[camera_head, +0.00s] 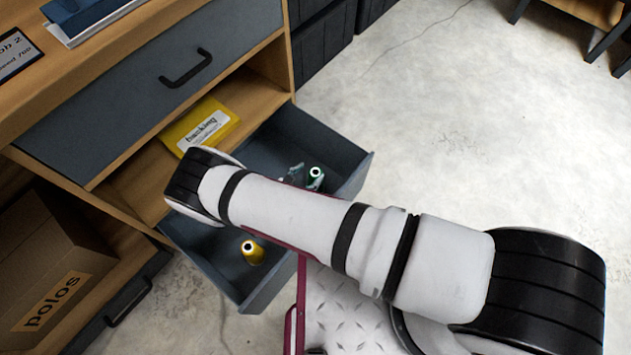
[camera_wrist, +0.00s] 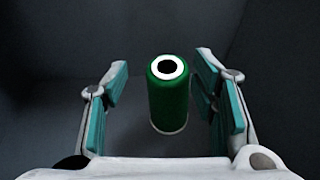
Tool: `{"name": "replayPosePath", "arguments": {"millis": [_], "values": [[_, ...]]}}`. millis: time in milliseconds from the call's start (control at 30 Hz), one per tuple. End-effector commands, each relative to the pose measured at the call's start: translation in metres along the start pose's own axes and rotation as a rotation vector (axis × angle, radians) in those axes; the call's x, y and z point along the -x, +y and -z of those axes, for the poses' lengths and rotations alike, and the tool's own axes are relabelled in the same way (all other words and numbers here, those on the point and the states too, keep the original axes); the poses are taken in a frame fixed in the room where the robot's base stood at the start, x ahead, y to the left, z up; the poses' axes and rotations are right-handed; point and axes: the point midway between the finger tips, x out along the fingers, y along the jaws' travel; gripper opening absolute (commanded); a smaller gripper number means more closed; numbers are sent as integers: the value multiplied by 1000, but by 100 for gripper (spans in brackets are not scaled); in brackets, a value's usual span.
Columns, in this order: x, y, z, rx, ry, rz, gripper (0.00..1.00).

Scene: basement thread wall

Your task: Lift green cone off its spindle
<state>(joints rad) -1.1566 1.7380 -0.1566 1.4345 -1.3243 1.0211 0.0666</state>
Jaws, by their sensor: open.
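The green cone (camera_wrist: 168,100) stands upright in the wrist view, with a white ring and dark hole at its top. My gripper (camera_wrist: 163,82) is open, its teal-padded fingers to the left and right of the cone. A gap shows between the cone and the left finger; the right finger is closer, and I cannot tell whether it touches. In the head view, the cone's white top (camera_head: 316,172) shows in the open drawer (camera_head: 360,172), beside part of my gripper. My arm hides much of the drawer there. I cannot make out the spindle under the cone.
A yellow cone (camera_head: 253,252) stands in the near part of the drawer. A yellow packet (camera_head: 200,127) lies on the shelf behind. A closed drawer (camera_head: 150,75) is above, and a cardboard box (camera_head: 50,262) is at lower left. The floor to the right is open.

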Motion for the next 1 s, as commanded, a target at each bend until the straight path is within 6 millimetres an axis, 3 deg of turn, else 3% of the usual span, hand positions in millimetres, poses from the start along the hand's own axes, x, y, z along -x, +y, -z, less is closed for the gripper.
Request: {"name": "replayPosePath", "arguments": {"millis": [300, 533, 767, 1000], "values": [[-42, -5, 4, -1, -1, 2, 53], [-44, -5, 3, -1, 0, 2, 53], [-44, -5, 3, 0, 0, 1, 3], [-44, -5, 3, 0, 0, 1, 0]]}}
